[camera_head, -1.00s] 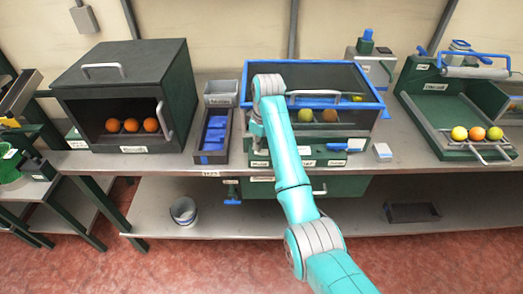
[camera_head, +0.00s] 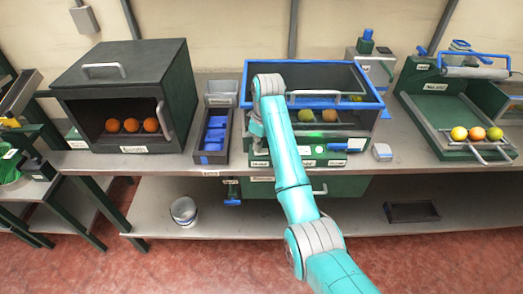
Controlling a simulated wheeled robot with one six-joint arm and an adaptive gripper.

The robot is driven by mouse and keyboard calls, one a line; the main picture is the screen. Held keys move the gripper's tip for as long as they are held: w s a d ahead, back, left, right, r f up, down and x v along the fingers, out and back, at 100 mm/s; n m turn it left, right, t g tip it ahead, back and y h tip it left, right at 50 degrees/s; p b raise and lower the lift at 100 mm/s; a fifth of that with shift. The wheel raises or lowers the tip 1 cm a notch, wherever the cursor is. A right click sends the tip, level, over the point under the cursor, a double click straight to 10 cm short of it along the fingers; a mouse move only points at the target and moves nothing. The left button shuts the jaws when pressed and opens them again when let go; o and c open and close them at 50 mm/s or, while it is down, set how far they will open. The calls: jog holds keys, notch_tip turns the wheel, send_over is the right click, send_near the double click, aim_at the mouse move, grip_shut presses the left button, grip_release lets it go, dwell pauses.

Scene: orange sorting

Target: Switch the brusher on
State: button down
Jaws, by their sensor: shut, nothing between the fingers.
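A green machine with a blue-framed clear lid (camera_head: 300,64) stands at the middle of the bench. I cannot read its small labels, so I cannot confirm by name that it is the brusher. My gripper (camera_head: 258,146) is at the machine's left front, pointing down, shut and empty. My arm hides part of the panel, and I cannot tell whether the fingertips touch it.
A dark box with several oranges (camera_head: 131,125) stands left, beside a tray of blue pieces (camera_head: 215,133). A green tray machine (camera_head: 440,105) with fruits on its front rack stands right. A small blue-white block (camera_head: 382,152) lies near the bench edge. A bucket (camera_head: 184,211) is on the lower shelf.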

jog(key=shift+r, duration=3.05)
